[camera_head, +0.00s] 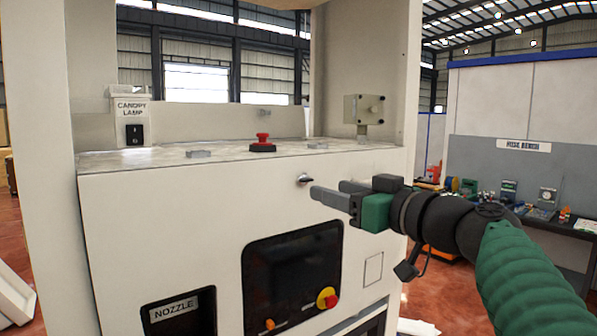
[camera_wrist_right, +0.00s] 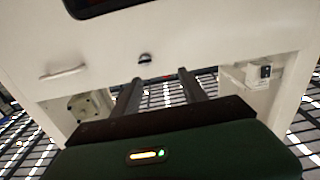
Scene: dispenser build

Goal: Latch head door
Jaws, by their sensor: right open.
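The white front panel (camera_head: 190,215) of the dispenser head, which looks like the head door, stands upright and appears closed; I cannot tell whether it is latched. A small dark and silver turn latch (camera_head: 304,179) sits near its top edge. It also shows in the right wrist view (camera_wrist_right: 146,58), just beyond the fingertips. My right gripper (camera_head: 331,190) is open, its two fingers pointing at the panel just right of the latch. The fingers look empty, with the latch apart from them. In the right wrist view the fingers (camera_wrist_right: 158,78) show apart. My left gripper is out of view.
A red emergency button (camera_head: 262,144) and a grey box (camera_head: 364,109) stand on the top ledge. A canopy lamp switch (camera_head: 134,134) is at left. Below are a dark screen panel (camera_head: 290,268) and nozzle recess (camera_head: 178,310). A cluttered bench (camera_head: 530,212) stands right.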

